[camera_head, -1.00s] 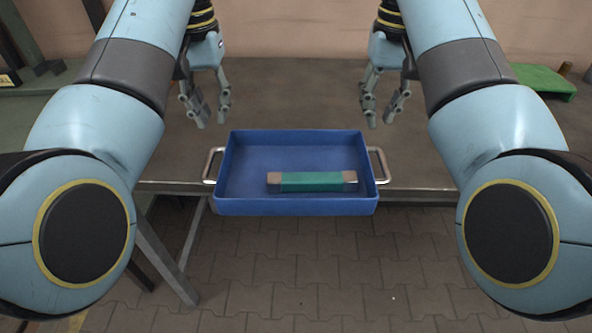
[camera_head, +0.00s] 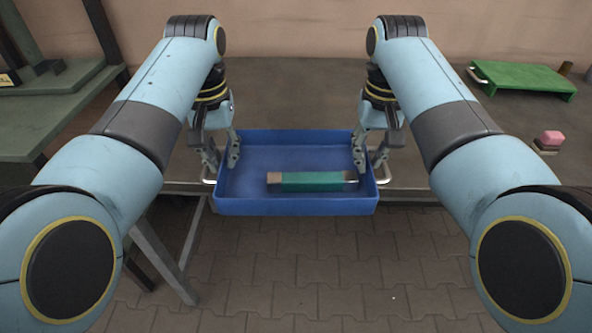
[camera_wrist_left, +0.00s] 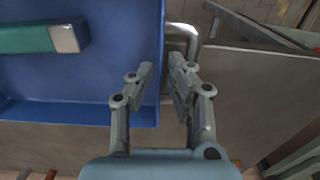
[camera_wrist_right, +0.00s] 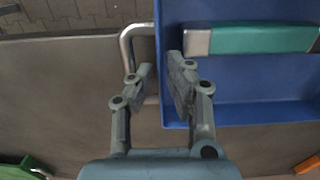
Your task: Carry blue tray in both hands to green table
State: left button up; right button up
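The blue tray (camera_head: 296,207) sits at the front edge of a brown-grey table, with a metal handle at each end. A teal block with bare ends (camera_head: 310,181) lies in it. My left gripper (camera_head: 222,165) is at the tray's left end, beside the left handle (camera_wrist_left: 184,30). My right gripper (camera_head: 369,167) is at the right end, beside the right handle (camera_wrist_right: 126,45). Both have their fingers apart and pointing down. Whether they touch the tray or handles I cannot tell. A grey-green table (camera_head: 55,125) stands at the far left.
The brown-grey table (camera_head: 290,90) has clear room behind the tray. A green tray-like stand (camera_head: 525,77) and a pink block (camera_head: 550,137) are on its right side. Brick paving (camera_head: 300,260) shows below the front edge.

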pick_arm(q)
jog(key=shift+f, duration=0.3)
pick_arm(e)
jog(key=shift+f, duration=0.3)
pick_arm(q)
grip_shut()
pick_arm(e)
grip_shut()
pick_arm(q)
jog(key=shift+r, duration=0.1)
pick_arm(e)
jog(key=shift+r, duration=0.1)
